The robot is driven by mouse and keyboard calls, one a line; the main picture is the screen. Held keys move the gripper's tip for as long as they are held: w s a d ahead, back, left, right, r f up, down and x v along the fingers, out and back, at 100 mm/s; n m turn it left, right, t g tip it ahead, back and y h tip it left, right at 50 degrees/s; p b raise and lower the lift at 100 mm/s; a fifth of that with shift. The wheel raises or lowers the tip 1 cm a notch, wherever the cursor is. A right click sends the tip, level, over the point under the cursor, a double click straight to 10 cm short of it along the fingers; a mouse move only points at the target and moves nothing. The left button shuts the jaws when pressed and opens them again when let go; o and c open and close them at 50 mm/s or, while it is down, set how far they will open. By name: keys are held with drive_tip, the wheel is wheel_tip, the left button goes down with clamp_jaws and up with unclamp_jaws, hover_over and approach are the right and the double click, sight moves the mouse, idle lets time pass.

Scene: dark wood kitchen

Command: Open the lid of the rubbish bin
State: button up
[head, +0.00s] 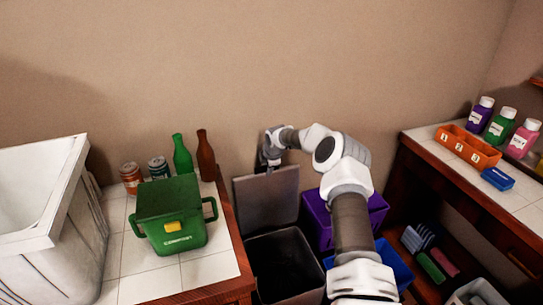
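The rubbish bin (247,262) is a dark, square-mouthed container on the floor, beside the tiled counter. Its grey-brown lid (268,200) stands raised, roughly upright at the back of the bin near the wall. My gripper (267,162) is at the top edge of the lid, pointing down. Its fingertips are small and partly hidden at the lid, so I cannot tell whether they are open, shut or touching it.
A purple bin (317,218) and a blue bin (396,262) stand to the right, partly behind my arm. The left counter (208,267) holds a green compost box (172,215), bottles and cans. A right-hand shelf (420,143) holds an orange tray and jars.

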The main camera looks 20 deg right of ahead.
drive_tip(key=v, duration=1.6)
drive_tip(key=shift+s, duration=0.1)
drive_tip(key=s+a+r+m+h, duration=0.1)
drive_tip(key=s+a+r+m, duration=0.3)
drive_tip(key=s+r, duration=0.5)
drive_tip(key=s+a+r+m+h, duration=0.1)
drive_tip(key=s+a+r+m, duration=0.25)
drive_tip(key=s+r, duration=0.5)
drive_tip(key=s+a+m+y, duration=0.1)
drive_tip(key=s+a+m, duration=0.2)
drive_tip(key=s+m, duration=0.8)
drive_tip(key=s, duration=1.6)
drive_tip(key=shift+a+r+y, duration=0.2)
drive_tip(key=shift+y, duration=0.2)
